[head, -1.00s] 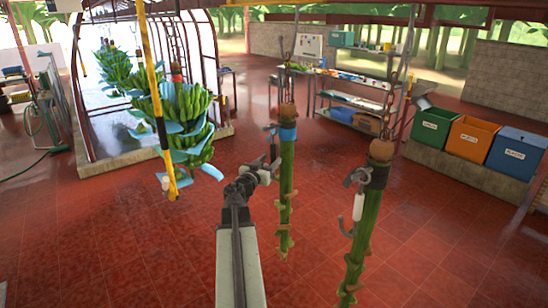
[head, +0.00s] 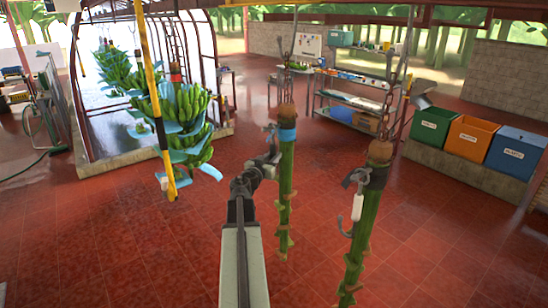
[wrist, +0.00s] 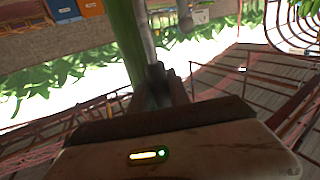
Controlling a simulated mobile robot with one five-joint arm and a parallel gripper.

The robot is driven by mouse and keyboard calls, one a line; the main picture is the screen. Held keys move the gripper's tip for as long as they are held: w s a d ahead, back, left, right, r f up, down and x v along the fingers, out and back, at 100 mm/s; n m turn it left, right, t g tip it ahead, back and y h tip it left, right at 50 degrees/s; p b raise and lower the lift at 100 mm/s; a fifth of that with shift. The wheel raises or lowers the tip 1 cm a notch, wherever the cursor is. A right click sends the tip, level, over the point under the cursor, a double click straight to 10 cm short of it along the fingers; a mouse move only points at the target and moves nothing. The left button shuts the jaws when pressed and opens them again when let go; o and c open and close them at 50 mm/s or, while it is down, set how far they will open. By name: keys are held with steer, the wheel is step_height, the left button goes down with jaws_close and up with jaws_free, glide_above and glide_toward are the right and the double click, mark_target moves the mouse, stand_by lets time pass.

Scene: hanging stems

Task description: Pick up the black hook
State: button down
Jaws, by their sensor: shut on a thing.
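A dark hook (head: 271,129) is beside the blue band of the nearer-left hanging green stem (head: 286,180). My gripper (head: 270,156) is just below the hook's top, to the left of that stem. In the wrist view my gripper (wrist: 158,92) is shut on a dark piece (wrist: 155,71), which appears to be the hook's lower part. A grey shaft (wrist: 147,35) rises above it beside the green stem (wrist: 126,40). The fingers and the gripper body hide the hook's lower end. I cannot tell whether the hook is free of the stem.
A second stem (head: 363,235) with a black band hangs to the right, with a grey hook and white handle (head: 357,206) at its side. A banana bunch (head: 185,120) and a yellow-black pole (head: 160,115) hang left. Bins stand far right. The red floor is open.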

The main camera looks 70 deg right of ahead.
steer(key=shift+w+a+r, duration=0.1)
steer(key=shift+a+r, duration=0.05)
steer(key=shift+r, duration=0.15)
steer(key=w+a, duration=0.9)
steer(key=a, duration=0.6)
steer(key=shift+w, duration=0.3)
steer(key=w+a, duration=0.4)
steer(key=a, duration=0.3)
steer(key=shift+w, duration=0.25)
